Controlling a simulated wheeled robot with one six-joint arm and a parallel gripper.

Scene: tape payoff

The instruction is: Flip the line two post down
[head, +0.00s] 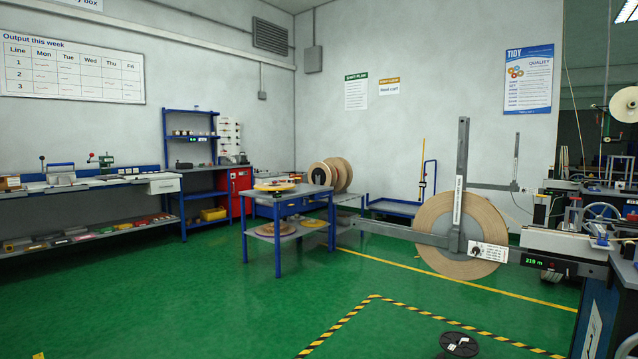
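A grey post (462,150) stands upright in front of a large brown tape reel (432,215), right of centre. It carries a white label too small to read. A grey horizontal arm (395,233) crosses at the post's foot. A white panel with a dark knob (488,252) sits just right of the foot. A second, thinner upright post (516,155) stands farther back to the right, with its own horizontal arm (490,186). I cannot read which post is line two. My gripper is not in view.
A machine bench (570,245) with a green "219 m" display (534,262) stands at the right. A black spool (459,345) lies on the floor in front. A blue table with reels (288,209) stands left of centre. The green floor (240,310) is clear at front left.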

